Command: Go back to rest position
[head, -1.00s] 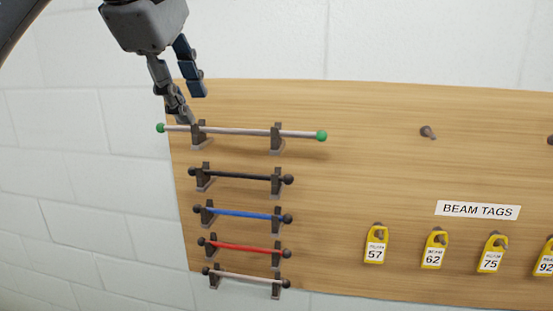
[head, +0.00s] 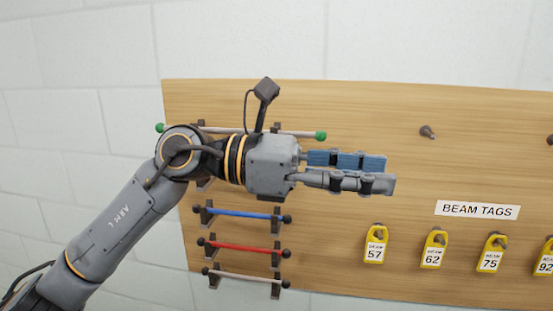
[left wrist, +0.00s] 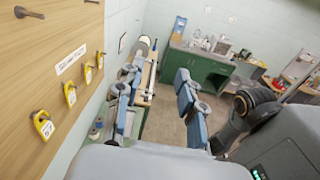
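My left gripper (head: 389,174) is in front of the wooden board, pointing right, with its arm coming up from the lower left. It is open and empty; the left wrist view shows its two fingers (left wrist: 157,76) spread apart. A pale rod with green ball ends (head: 306,133) lies in the top rack of the board, its middle hidden behind my wrist. My right gripper does not show.
The wooden board (head: 390,110) holds blue (head: 240,213), red (head: 240,246) and pale pink (head: 240,276) rods. Yellow numbered tags (head: 433,249) hang under a BEAM TAGS label (head: 477,210). A bare peg (head: 427,131) sits above. A green cabinet (left wrist: 205,72) stands across the room.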

